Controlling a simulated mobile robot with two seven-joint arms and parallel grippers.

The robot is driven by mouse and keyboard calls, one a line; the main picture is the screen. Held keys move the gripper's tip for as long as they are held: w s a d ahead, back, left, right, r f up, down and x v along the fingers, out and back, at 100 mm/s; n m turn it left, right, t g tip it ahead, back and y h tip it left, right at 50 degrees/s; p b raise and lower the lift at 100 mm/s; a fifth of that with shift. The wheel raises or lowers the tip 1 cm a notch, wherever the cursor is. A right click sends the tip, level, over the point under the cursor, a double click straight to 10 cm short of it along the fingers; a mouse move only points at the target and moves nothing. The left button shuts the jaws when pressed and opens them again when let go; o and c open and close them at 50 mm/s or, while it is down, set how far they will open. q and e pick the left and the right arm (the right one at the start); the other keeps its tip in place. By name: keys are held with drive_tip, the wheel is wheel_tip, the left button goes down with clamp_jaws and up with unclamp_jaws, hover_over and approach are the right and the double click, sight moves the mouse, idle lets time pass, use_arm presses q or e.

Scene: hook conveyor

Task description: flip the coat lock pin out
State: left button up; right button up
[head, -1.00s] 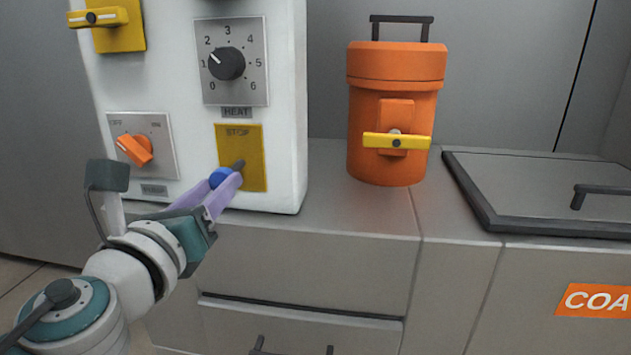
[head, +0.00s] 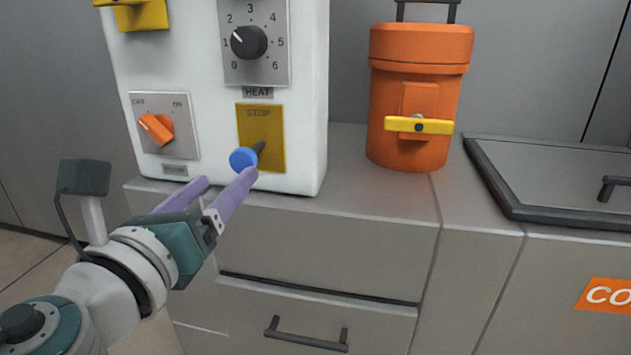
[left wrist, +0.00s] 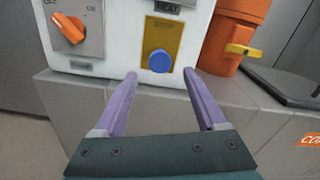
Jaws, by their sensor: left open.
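My left gripper (head: 229,178) is open and empty in front of the white control box. A blue-tipped STOP lever (head: 243,159) sits just beyond its fingertips, close to the right finger. In the left wrist view the blue knob (left wrist: 160,61) lies between and slightly beyond the two fingertips. A yellow bar (head: 419,125) lies level across the front of an orange canister (head: 391,92); it also shows in the left wrist view (left wrist: 243,50). An orange label (head: 606,295), cut off after its first letters, is at the right. I cannot pick out a part marked as the coat lock pin.
The white box (head: 310,100) carries a HEAT dial (head: 249,42), an orange switch (head: 157,129) and another yellow lever (head: 130,5). A dark-framed lid (head: 550,178) with a handle is at the right. A drawer handle (head: 306,335) sticks out below the counter.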

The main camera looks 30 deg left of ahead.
use_arm(q)
drive_tip(key=b+v, duration=0.1)
drive_tip(key=v, duration=0.4)
drive_tip(key=shift+s, duration=0.2)
drive_tip(key=shift+r, duration=0.1)
